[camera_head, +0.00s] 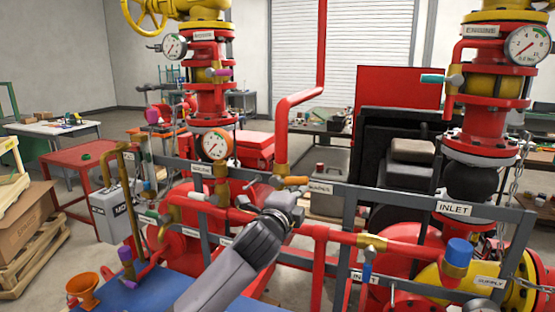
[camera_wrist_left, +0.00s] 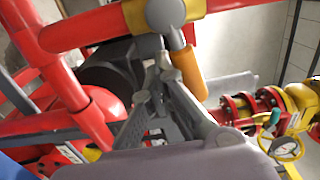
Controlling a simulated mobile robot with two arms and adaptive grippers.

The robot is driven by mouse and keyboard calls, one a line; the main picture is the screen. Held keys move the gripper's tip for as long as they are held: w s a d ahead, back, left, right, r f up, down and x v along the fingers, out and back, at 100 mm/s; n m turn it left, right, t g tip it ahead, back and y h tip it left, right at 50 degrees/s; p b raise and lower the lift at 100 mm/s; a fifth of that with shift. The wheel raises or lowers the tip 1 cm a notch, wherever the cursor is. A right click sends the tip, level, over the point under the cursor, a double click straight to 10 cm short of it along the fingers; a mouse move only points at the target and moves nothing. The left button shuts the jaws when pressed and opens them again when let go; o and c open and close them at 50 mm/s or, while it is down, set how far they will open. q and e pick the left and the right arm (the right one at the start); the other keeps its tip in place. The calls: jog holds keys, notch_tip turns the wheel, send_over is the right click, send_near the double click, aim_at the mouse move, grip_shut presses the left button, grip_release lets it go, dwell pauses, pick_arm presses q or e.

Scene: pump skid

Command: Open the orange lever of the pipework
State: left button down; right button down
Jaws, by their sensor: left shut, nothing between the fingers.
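The orange lever (camera_head: 292,181) sits on a brass valve on the red pipe in the middle of the head view, its handle pointing right along the grey rail. In the left wrist view the orange handle (camera_wrist_left: 190,73) slants down from a grey hub (camera_wrist_left: 165,14) on the red pipe. My left gripper (camera_head: 291,202) is just below the lever in the head view, shut and empty. In the wrist view its fingers (camera_wrist_left: 163,72) are beside the handle, on its left; I cannot tell whether they touch it. My right gripper is not in view.
A grey rail (camera_head: 385,193) with label plates crosses behind the gripper. Red pipework surrounds it. A blue-handled valve (camera_head: 367,265) and a blue cap (camera_head: 459,252) are at the right. An orange funnel (camera_head: 84,290) stands at the lower left.

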aim_at(292, 178)
pick_arm(q)
jog(key=shift+d+r+p, duration=0.1)
jog(key=shift+r+p, duration=0.35)
jog(key=shift+r, duration=1)
jog(key=shift+a+r+p, duration=0.2)
jog(key=shift+r+p, duration=0.65)
jog(key=shift+p, duration=0.2)
jog(key=shift+w+a+r+p, duration=0.15)
jog(key=shift+a+r+p, duration=0.3)
jog(key=shift+r+p, duration=0.35)
jog(key=shift+w+a+r+p, duration=0.2)
jog(key=shift+a+r+p, duration=0.2)
jog(key=shift+a+p, duration=0.35)
jog(key=shift+d+f, duration=0.15)
jog(key=shift+f, duration=0.05)
jog(key=shift+s+d, duration=0.25)
jog(key=shift+d, duration=0.35)
jog(key=v, duration=0.9)
jog(key=shift+p, duration=0.35)
